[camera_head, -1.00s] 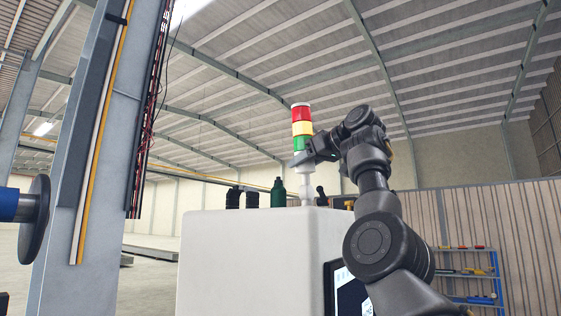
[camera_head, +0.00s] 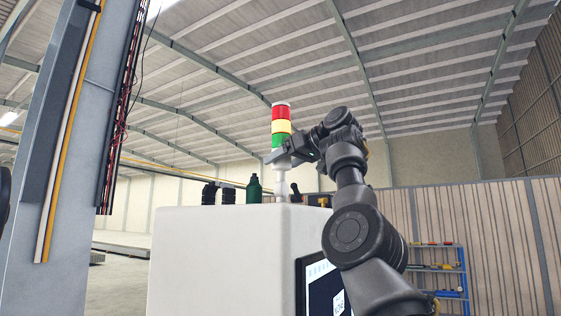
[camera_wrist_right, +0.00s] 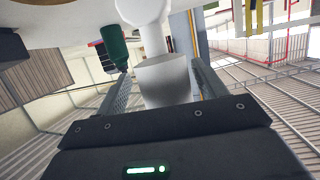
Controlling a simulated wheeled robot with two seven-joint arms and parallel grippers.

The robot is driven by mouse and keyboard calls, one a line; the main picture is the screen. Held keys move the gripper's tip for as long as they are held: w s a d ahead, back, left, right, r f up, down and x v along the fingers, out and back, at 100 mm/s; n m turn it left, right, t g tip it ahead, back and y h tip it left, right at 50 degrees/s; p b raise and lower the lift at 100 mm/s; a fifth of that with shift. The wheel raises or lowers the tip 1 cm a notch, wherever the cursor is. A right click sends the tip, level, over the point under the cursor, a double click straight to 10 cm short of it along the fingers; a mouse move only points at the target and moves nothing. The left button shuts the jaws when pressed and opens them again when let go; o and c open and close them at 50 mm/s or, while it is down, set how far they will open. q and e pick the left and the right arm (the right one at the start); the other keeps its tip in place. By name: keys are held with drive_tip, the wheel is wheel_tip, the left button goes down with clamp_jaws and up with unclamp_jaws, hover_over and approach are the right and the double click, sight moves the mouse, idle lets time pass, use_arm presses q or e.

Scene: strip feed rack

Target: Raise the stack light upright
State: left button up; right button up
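The stack light (camera_head: 281,127), with red, yellow and green sections, stands upright on top of the white cabinet (camera_head: 222,260). Its pale base post (camera_head: 281,188) shows below the green section. My right gripper (camera_head: 277,157) is at the light's lower part, just below the green section. In the right wrist view, the two fingers of my right gripper (camera_wrist_right: 160,88) lie on either side of a pale grey cylinder (camera_wrist_right: 163,80) of the light. Whether both fingers press on it is unclear. My left gripper is out of view.
A dark green bottle-shaped part (camera_head: 254,189) and black connectors (camera_head: 218,193) stand on the cabinet top left of the light. A screen (camera_head: 322,288) is on the cabinet's side. A steel column (camera_head: 75,150) rises at left; a blue shelf (camera_head: 440,268) stands behind at right.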

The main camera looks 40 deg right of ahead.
drive_tip(key=shift+s+a+r, duration=0.1)
drive_tip(key=shift+s+r, duration=0.1)
drive_tip(key=shift+s, duration=0.15)
drive_tip(key=b+v, duration=0.1)
drive_tip(key=v, duration=0.9)
drive_tip(key=shift+s, duration=0.1)
